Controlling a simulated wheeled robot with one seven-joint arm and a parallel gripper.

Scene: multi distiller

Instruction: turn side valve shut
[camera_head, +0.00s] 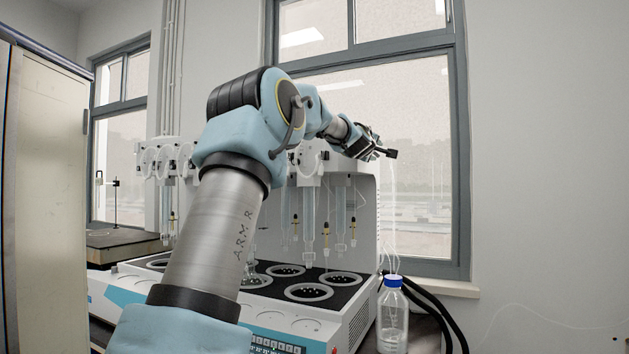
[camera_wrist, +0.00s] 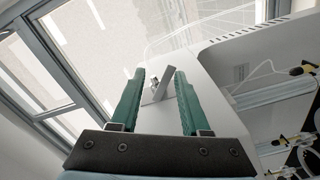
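The side valve (camera_wrist: 155,73) is a small metal fitting on the side of the white distiller (camera_wrist: 218,122) in the wrist view. A grey slanted bar (camera_wrist: 178,85) next to it looks like its handle. My gripper (camera_wrist: 160,74) is open, with its two green fingers on either side of the valve; I cannot tell whether they touch it. In the head view my gripper (camera_head: 376,151) is at the upper right side of the distiller (camera_head: 366,215). The valve cannot be made out clearly there.
A clear bottle with a blue cap (camera_head: 392,315) stands at the distiller's right, with thin tubes running down to it. Dark hoses (camera_head: 440,308) curve behind it. A window (camera_head: 405,130) is behind the distiller. Several round heating wells (camera_head: 308,291) are on its deck.

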